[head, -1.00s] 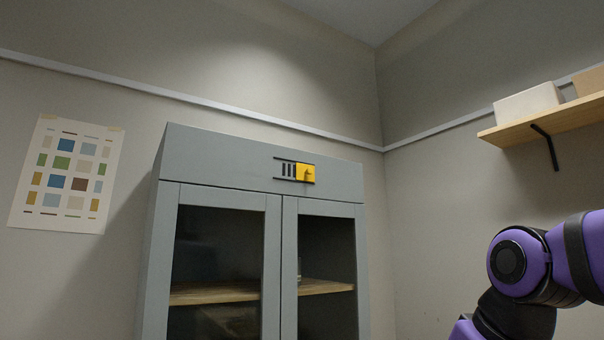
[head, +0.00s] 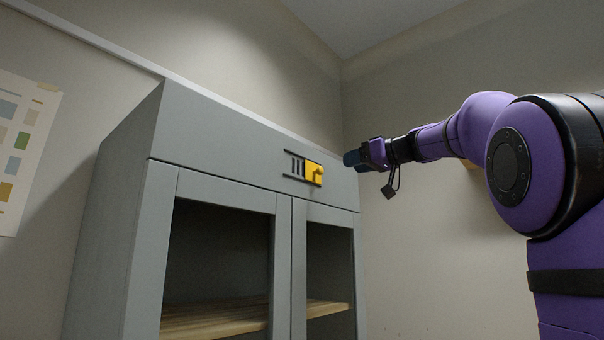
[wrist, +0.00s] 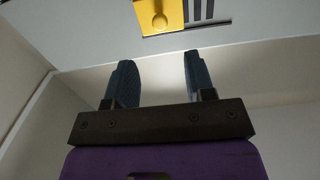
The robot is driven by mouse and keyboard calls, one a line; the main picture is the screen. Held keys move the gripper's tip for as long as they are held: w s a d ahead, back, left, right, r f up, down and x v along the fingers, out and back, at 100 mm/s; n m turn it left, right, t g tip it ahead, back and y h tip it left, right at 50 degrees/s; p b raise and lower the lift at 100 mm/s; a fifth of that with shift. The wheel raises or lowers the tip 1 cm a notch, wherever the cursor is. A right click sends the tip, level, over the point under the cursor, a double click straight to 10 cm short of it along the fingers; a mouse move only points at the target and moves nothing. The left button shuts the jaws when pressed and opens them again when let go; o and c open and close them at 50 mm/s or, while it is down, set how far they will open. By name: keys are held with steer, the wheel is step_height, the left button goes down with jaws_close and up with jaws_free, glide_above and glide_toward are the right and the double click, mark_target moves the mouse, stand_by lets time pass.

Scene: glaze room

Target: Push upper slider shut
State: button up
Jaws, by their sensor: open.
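The upper slider is a yellow plate (head: 314,173) with a small knob, on dark rails in the grey top panel of the cabinet (head: 230,137). Dark vent slots show to the left of the plate in the head view. In the wrist view the yellow slider (wrist: 159,16) is at the top edge, partly cut off, with the slots to its right. My gripper (head: 352,158) is to the right of the slider in the head view, apart from it.
Below the panel are two cabinet doors with dark panes and a wooden shelf (head: 220,316) inside. A colour chart (head: 20,145) hangs on the left wall. The space in front of the slider is clear.

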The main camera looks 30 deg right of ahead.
mark_target(322, 169)
steer(key=x, duration=1.1)
steer(key=shift+r, duration=0.35)
jaws_close()
